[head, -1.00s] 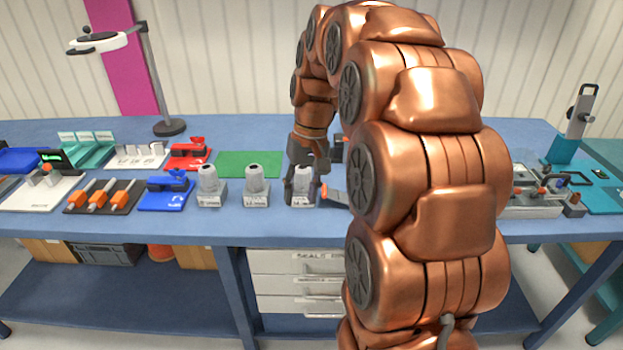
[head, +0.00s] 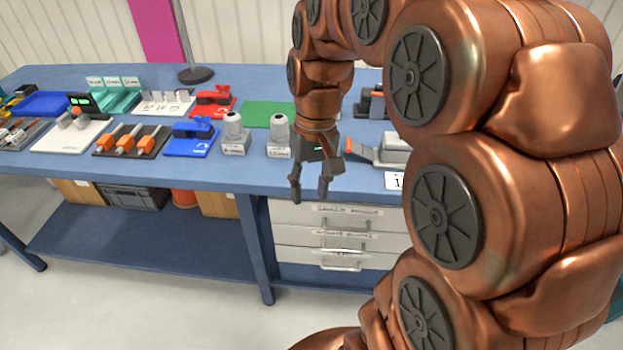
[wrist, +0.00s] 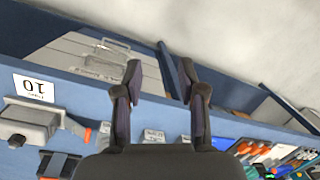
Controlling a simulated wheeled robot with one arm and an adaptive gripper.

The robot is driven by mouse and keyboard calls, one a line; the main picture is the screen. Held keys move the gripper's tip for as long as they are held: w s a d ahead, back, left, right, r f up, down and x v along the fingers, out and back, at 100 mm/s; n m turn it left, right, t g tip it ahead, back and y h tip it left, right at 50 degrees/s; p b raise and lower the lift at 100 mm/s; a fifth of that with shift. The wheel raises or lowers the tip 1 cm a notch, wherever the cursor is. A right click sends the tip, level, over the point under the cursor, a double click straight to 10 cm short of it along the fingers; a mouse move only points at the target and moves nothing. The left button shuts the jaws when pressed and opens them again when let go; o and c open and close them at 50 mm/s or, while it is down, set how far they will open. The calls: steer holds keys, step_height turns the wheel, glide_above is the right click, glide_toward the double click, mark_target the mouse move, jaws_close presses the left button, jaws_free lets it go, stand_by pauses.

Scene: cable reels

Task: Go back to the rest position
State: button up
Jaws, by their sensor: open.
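My gripper (head: 309,190) hangs in front of the bench's front edge, pointing down with its two fingers apart. In the wrist view my gripper (wrist: 160,76) shows both dark fingers spread, with nothing between them. My copper arm fills the right of the head view. Two grey-white holders (head: 235,136) (head: 278,138) stand upright on the bench to the left of the gripper. The spot of a third holder is behind my gripper and wrist, so I cannot tell how it stands.
The blue bench (head: 110,172) carries a blue clamp fixture (head: 190,142), a red one (head: 214,104), orange-handled tools (head: 125,143) and a green mat (head: 268,114). White drawers (head: 335,232) sit under the bench. Open floor (head: 180,300) lies in front.

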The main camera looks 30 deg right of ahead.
steer(key=s+a+f+n, duration=0.1)
steer(key=s+a+f, duration=0.2)
steer(key=s, duration=0.5)
steer(key=s+a+f+n+h, duration=0.1)
steer(key=s+a+f, duration=0.1)
steer(key=s, duration=0.5)
steer(key=shift+s+a+f+g+h, duration=0.3)
steer(key=shift+s+a+f+g, duration=0.1)
steer(key=shift+a, duration=0.15)
steer(key=shift+d, duration=0.1)
